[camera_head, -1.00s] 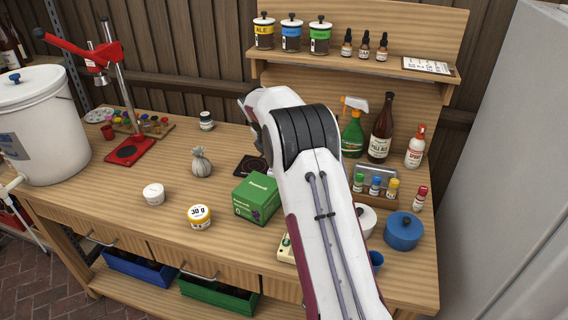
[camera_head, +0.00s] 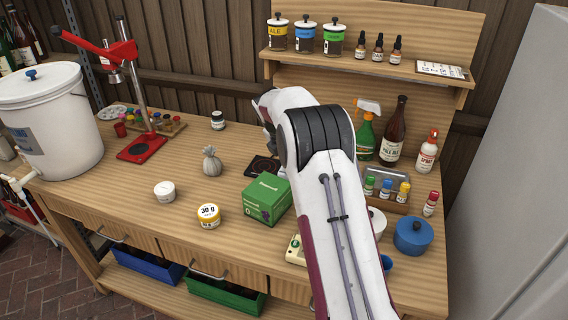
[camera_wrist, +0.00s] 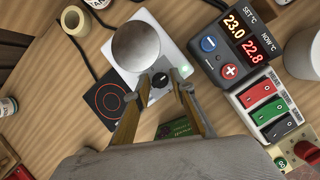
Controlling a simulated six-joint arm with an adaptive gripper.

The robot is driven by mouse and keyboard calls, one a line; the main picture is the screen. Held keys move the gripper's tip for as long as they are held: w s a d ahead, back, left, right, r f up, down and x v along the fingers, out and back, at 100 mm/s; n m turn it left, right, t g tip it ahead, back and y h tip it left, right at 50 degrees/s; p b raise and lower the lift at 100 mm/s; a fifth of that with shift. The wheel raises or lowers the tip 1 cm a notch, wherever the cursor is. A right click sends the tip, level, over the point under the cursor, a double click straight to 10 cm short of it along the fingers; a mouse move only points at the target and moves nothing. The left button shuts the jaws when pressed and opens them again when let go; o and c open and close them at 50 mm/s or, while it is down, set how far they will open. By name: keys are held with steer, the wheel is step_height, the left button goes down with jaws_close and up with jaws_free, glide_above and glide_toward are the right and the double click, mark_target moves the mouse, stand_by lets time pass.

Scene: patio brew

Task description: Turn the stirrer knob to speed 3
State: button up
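In the wrist view, the stirrer (camera_wrist: 185,53) is a pale, flat unit with a round metallic vessel or disc (camera_wrist: 136,45) on its top. Its black stirrer knob (camera_wrist: 160,81) is on the near face, with a small light mark on it. A green light glows to its right. My gripper (camera_wrist: 161,77) is open, with one finger on each side of the knob; I cannot tell whether they touch it. The speed marks are too small to read. In the head view my arm hides the stirrer and the gripper's fingers.
A black pad with red rings (camera_wrist: 109,99) lies left of the stirrer. A temperature controller (camera_wrist: 234,47) and a switch strip (camera_wrist: 266,106) lie to the right. A red knob (camera_wrist: 306,151) is at lower right. A green box (camera_head: 267,199) stands left of my arm, a blue pot (camera_head: 413,236) right.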

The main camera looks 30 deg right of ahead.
steer(key=shift+n, duration=0.4)
steer(key=shift+s+d+n+t+y, duration=0.1)
steer(key=shift+n+t+y, duration=0.55)
steer(key=shift+n, duration=1.15)
steer(key=shift+n+t+y, duration=0.35)
steer(key=shift+n+t, duration=0.1)
steer(key=shift+n, duration=0.85)
